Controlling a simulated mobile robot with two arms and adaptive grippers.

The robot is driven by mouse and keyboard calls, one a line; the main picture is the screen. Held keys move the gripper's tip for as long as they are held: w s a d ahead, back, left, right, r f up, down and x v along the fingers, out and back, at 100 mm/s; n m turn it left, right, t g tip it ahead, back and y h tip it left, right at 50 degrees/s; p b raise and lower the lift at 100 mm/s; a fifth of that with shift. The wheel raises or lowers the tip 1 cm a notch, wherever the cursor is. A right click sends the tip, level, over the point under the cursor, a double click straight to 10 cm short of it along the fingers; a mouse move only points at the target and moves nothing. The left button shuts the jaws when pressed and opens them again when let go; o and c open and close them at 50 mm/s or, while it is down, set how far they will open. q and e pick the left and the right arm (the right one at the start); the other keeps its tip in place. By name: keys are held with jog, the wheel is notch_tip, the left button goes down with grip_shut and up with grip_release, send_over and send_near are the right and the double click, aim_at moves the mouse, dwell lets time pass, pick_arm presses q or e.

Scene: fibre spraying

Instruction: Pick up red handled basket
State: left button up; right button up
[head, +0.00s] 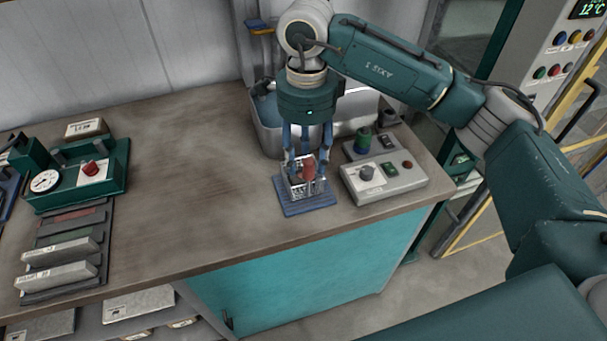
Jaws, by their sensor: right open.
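The red handled basket (309,169) stands on a small blue mat or tray (308,208) near the front edge of the worktop. Its red handle points up, and the wire-like basket body is small and partly covered by fingers. My right gripper (306,165) points straight down over the basket. Its blue fingers are open and spread around the red handle. I cannot tell whether any finger touches it. My left gripper is not in view.
A metal basin (268,132) stands just behind the gripper. A grey control box (384,180) with buttons sits close on the right. A green gauge device (75,183) and several grey blocks are at the left. The middle-left worktop (180,185) is clear.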

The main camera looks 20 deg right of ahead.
aim_at(308, 176)
jog(key=shift+f, duration=0.7)
jog(key=f+p, duration=0.2)
jog(key=f, duration=0.2)
jog(key=shift+d+f+p, duration=0.2)
jog(key=shift+p, duration=0.15)
jog(key=shift+f, duration=0.25)
jog(key=shift+w+f, duration=0.1)
jog(key=shift+c, duration=0.6)
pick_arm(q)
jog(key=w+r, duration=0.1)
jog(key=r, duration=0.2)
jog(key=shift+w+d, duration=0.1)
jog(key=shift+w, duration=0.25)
pick_arm(e)
grip_shut()
